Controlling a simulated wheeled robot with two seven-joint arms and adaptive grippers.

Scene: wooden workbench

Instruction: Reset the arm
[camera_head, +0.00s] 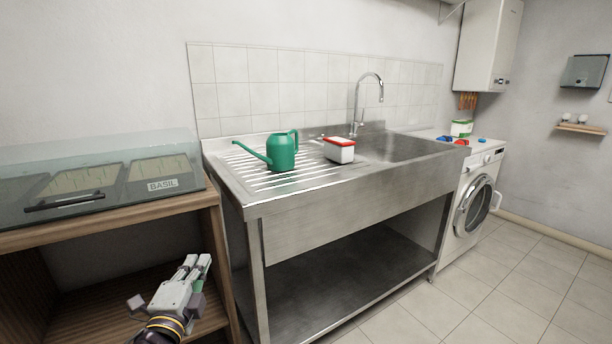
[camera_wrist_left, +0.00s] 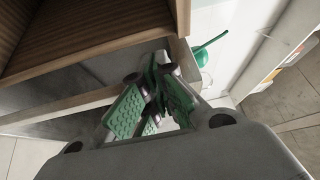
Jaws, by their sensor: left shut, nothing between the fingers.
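My left gripper (camera_head: 192,268) shows at the lower left of the head view, in front of the wooden shelf unit, with its fingers pointing up and to the right. In the left wrist view its green-padded fingers (camera_wrist_left: 152,100) are together with nothing between them. The gripper is apart from the sink bench. My right gripper is in neither view.
A wooden shelf unit (camera_head: 212,193) with a glass-covered planter (camera_head: 100,180) labelled BASIL is close by. A steel sink bench (camera_head: 330,217) holds a green watering can (camera_head: 281,152) and a red-and-white box (camera_head: 339,151). A washing machine (camera_head: 477,204) stands at right. Tiled floor in front is clear.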

